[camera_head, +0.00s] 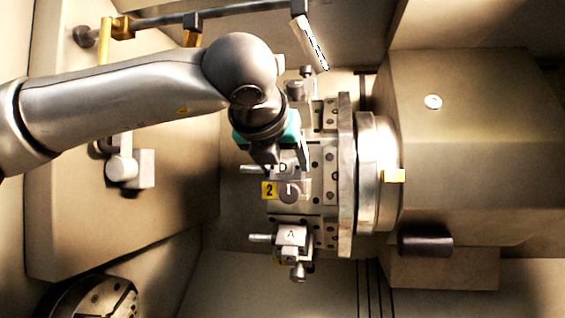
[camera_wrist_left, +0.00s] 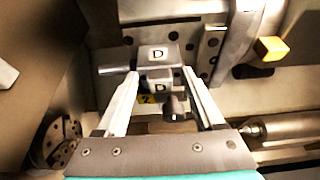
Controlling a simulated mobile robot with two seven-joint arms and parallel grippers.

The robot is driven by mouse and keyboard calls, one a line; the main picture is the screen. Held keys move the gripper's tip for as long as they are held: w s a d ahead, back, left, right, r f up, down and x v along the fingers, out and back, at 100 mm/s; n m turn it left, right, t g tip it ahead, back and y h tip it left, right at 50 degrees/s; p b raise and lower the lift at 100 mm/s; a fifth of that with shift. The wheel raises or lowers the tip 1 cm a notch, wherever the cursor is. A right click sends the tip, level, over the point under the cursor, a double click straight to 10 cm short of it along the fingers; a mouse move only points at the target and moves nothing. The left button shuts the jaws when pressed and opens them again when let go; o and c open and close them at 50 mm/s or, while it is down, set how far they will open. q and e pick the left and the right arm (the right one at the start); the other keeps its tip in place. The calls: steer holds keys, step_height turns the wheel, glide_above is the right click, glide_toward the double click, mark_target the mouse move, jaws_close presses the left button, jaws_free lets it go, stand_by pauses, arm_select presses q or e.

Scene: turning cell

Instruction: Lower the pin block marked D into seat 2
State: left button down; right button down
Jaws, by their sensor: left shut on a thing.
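The pin block marked D (camera_head: 282,168) is a grey block with a pale pin sticking out to the left. In the left wrist view the block (camera_wrist_left: 157,54) shows a D on two faces, between the fingers. My left gripper (camera_head: 285,158) is shut on it, coming down from above in the head view. The yellow marker 2 (camera_head: 269,190) of seat 2 lies just below the block in the picture; it also shows in part in the left wrist view (camera_wrist_left: 147,99). Whether the block touches the seat, I cannot tell. My right gripper is not in view.
Block A (camera_head: 291,236) sits on the fixture below seat 2 in the picture. Another block (camera_head: 296,90) is at the top, partly behind my arm. The fixture plate (camera_head: 345,165) and large spindle housing (camera_head: 450,130) stand to the right. A round chuck (camera_head: 95,298) is at lower left.

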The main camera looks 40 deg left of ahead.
arm_select(q)
steer(key=shift+r, duration=0.25)
steer(key=shift+c, duration=0.7)
jaws_free()
steer(key=shift+s+d, duration=0.1)
steer(key=shift+o, duration=0.7)
steer(key=shift+f, duration=0.4)
steer(key=v, duration=1.5)
steer(key=shift+r+b, duration=0.25)
steer(key=shift+b, duration=0.1)
steer(key=shift+s, duration=0.1)
